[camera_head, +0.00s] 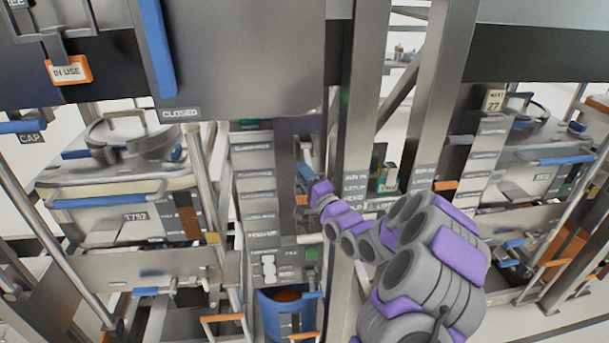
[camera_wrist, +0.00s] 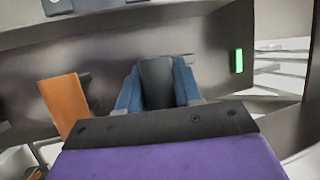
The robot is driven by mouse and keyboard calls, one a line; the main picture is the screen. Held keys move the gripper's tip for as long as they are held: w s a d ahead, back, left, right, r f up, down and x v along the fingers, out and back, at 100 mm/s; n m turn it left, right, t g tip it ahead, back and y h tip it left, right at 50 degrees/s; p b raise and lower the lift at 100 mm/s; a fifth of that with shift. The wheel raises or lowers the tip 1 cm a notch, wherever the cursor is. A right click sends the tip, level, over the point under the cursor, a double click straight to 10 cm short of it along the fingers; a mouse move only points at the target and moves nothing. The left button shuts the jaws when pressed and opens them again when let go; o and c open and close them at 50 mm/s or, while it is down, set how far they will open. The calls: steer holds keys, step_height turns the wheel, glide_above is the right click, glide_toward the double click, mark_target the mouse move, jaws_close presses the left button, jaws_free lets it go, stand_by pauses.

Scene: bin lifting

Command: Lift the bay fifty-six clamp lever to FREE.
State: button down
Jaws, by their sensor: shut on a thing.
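In the wrist view a dark, rounded grip (camera_wrist: 157,84) stands between the two blue fingers of my gripper (camera_wrist: 157,92). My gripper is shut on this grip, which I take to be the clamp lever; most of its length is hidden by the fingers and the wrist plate. In the head view my gripper (camera_head: 307,174) is at the grey upright panel in the middle, and the lever cannot be made out there. I cannot read a bay number or a FREE mark near it.
An orange plate (camera_wrist: 65,103) is left of my fingers and a green light (camera_wrist: 239,60) is right of them. A grey post (camera_head: 357,120) stands close right of my gripper. A blue bin (camera_head: 287,313) is below. A lidded T752 container (camera_head: 120,195) is at left.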

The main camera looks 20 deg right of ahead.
mark_target(305, 156)
steer(key=shift+s+r+p, duration=0.1)
steer(key=shift+r+p, duration=0.1)
steer(key=shift+p, duration=0.25)
steer(key=r+g+p, duration=0.1)
steer(key=p, duration=0.1)
steer(key=r+m+g+p, duration=0.1)
steer(key=p, duration=0.2)
steer(key=r+g+p, duration=0.1)
steer(key=p, duration=0.1)
steer(key=shift+s+a+r, duration=0.15)
steer(key=shift+s+r, duration=0.1)
steer(key=shift+s, duration=0.1)
step_height(305, 156, up, 2)
steer(key=m+g+p, duration=0.1)
steer(key=g+p, duration=0.1)
steer(key=p, duration=0.5)
steer(key=shift+r+h, duration=0.15)
steer(key=shift+h, duration=0.25)
steer(key=p, duration=0.1)
steer(key=g+p, duration=0.1)
steer(key=shift+r+m+g+p, duration=0.3)
steer(key=r+p, duration=0.1)
steer(key=p, duration=0.2)
steer(key=shift+w+r, duration=0.15)
steer(key=shift+w, duration=0.25)
steer(key=shift+p, duration=0.4)
steer(key=c, duration=0.9)
jaws_free()
steer(key=shift+d, duration=0.2)
steer(key=shift+o, duration=0.3)
